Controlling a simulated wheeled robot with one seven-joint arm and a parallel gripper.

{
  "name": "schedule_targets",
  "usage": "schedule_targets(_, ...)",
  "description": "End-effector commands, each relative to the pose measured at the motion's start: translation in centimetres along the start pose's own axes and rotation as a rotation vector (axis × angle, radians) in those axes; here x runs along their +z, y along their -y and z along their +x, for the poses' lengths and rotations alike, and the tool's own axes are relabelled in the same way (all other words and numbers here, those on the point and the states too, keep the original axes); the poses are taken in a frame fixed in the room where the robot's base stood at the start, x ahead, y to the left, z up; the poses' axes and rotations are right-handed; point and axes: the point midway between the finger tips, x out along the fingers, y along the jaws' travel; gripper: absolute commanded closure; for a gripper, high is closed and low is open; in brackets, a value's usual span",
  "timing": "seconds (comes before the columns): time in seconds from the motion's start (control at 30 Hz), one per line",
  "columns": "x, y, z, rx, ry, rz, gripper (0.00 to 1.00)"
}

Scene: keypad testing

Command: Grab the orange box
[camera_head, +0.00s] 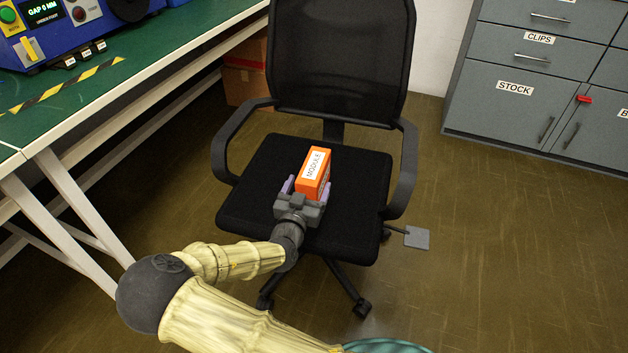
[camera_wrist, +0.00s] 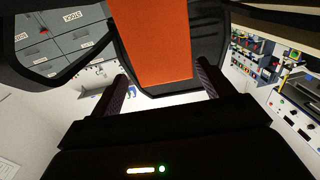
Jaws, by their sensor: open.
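The orange box (camera_head: 315,173), with a white label reading MODULE, rests on the black seat of an office chair (camera_head: 260,190). My gripper (camera_head: 307,188) is low over the seat at the near end of the box. Its purple fingers are open, one on each side of the near part of the box. In the wrist view the orange box (camera_wrist: 152,45) fills the upper middle, between the fingers of my gripper (camera_wrist: 162,90). I cannot tell whether the fingers touch its sides.
The chair's armrests (camera_head: 402,170) rise on both sides of the seat. A green-topped workbench (camera_head: 150,50) with a blue machine (camera_head: 60,30) stands at the left. Grey cabinets (camera_head: 500,85) stand at the back right. A cardboard box (camera_head: 245,80) sits behind the chair.

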Motion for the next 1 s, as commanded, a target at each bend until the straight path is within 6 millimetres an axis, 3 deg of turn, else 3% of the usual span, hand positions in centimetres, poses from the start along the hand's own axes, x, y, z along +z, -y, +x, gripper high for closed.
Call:
schedule_targets(0.43,0.3,0.6,4.9,0.001,-0.002,0.001,0.20)
schedule_targets(1.0,0.1,0.7,5.2,0.000,0.000,0.000,0.20)
